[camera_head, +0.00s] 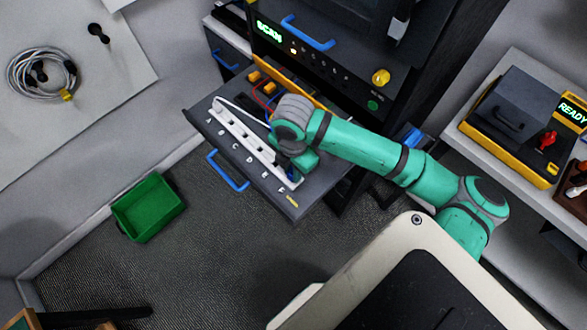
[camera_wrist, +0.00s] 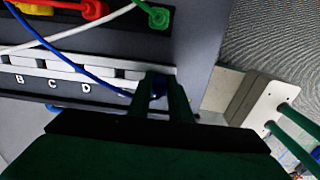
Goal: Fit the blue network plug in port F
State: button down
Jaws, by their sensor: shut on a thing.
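The blue network plug (camera_wrist: 158,90) sits between the two dark fingers of my gripper (camera_wrist: 160,98) in the wrist view, and the fingers are shut on it. Its blue cable (camera_wrist: 83,70) runs up and left. The plug is at the right part of the white port strip (camera_wrist: 62,66), past the letter D; whether it is seated cannot be told. The letters beyond D are hidden behind my gripper there. In the head view the strip (camera_head: 240,133) lies on a dark drawer panel lettered A to F, and my gripper is over its lower right end, near F.
Red, yellow and green plugs (camera_wrist: 159,17) with cables lie behind the strip. A blue handle (camera_head: 228,171) is on the drawer front. A green bin (camera_head: 148,207) stands on the floor at left. A black and yellow READY unit (camera_head: 520,125) stands on the right bench.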

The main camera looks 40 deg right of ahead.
jog(key=shift+w+f, duration=0.1)
dwell(0.3)
jog(key=c, duration=1)
grip_release()
jog(key=shift+c, duration=0.2)
jog(key=shift+r, duration=1.8)
jog(key=shift+d+r, duration=0.1)
jog(key=shift+r, duration=1.6)
